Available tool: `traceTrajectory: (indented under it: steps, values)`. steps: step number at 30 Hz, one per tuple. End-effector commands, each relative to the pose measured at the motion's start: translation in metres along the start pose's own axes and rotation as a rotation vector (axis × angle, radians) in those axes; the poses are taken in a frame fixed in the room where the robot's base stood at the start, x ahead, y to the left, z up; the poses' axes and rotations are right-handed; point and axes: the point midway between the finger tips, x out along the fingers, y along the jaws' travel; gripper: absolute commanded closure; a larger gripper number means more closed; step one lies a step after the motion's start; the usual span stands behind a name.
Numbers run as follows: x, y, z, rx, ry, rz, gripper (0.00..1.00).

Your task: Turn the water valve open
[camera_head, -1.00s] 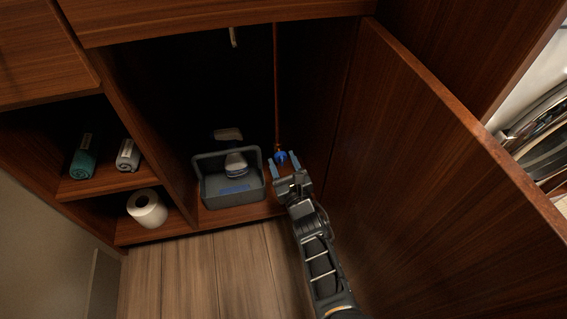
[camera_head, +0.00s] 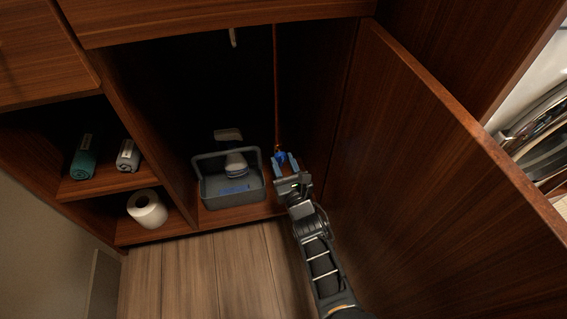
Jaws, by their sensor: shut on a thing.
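The water valve has a blue handle (camera_head: 280,157) at the lower end of a thin copper-coloured pipe (camera_head: 276,90) inside the open cabinet. My gripper (camera_head: 284,160) reaches into the cabinet from the lower right, with its two blue-grey fingers on either side of the valve handle. It is shut on the handle, and the fingers hide part of it. The handle is too small in the picture to tell its exact turn.
A grey caddy (camera_head: 232,199) with a spray bottle (camera_head: 235,160) stands just left of my gripper on the cabinet floor. The open cabinet door (camera_head: 430,170) stands close on the right. A toilet roll (camera_head: 147,208) and rolled towels (camera_head: 85,157) sit on the left shelves.

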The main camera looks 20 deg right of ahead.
Motion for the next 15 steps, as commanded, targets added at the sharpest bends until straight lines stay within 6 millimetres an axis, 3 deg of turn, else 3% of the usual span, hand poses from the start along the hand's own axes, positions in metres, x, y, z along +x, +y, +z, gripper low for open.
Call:
traceTrajectory:
  steps: [15]
  values:
    - [-0.0002, -0.0008, -0.0017, 0.475, -0.040, -0.008, 0.92]
